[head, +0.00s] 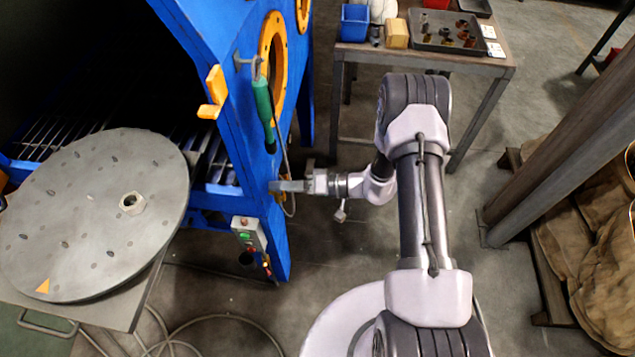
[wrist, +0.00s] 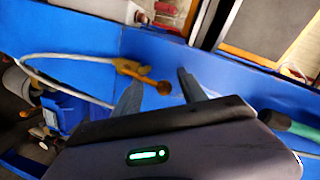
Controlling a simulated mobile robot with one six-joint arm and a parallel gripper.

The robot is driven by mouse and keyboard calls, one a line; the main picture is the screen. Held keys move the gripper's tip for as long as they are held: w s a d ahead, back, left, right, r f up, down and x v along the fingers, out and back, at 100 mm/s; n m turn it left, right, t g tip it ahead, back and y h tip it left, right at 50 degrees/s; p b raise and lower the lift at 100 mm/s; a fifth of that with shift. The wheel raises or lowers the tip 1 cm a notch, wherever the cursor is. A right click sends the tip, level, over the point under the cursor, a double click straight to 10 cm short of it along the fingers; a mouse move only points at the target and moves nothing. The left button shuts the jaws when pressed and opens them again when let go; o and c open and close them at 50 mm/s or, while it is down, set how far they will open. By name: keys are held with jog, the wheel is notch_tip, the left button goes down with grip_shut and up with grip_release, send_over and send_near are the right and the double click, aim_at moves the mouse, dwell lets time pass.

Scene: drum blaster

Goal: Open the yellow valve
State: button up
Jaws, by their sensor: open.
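The yellow valve (wrist: 135,70) shows in the wrist view on the blue cabinet wall, with a pale hose running from it to the left. Its lever ends in a round orange-yellow tip (wrist: 164,88). My gripper (wrist: 158,88) is open, with one finger on each side of the lever tip in the picture. I cannot tell whether either finger touches it. In the head view my gripper (head: 278,186) is at the cabinet's side face, below the hanging green handle. It largely hides the valve there.
The blue cabinet (head: 282,235) carries a green-handled tool (head: 263,112), a yellow latch (head: 214,92) and a control box (head: 247,233). A round metal turntable (head: 90,215) stands at left. A workbench (head: 440,62) stands behind my arm. Hoses lie on the floor.

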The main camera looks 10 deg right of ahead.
jog(key=p+v, duration=0.3)
jog(key=v, duration=1.4)
jog(key=shift+d+p, duration=0.2)
jog(key=shift+p, duration=0.2)
jog(key=shift+r, duration=0.1)
jog(key=s+a+r+g+h, duration=0.2)
jog(key=a+r+g+h, duration=0.1)
jog(key=r, duration=0.7)
jog(key=s+a+r+g+h, duration=0.2)
jog(key=a+r+g+h, duration=0.1)
jog(key=r, duration=0.6)
jog(key=s+a+r+m+t+h, duration=0.2)
jog(key=s+r+m+t+h, duration=0.4)
jog(key=s+r, duration=0.7)
jog(key=shift+s+t+h, duration=0.3)
jog(key=shift+h, duration=0.2)
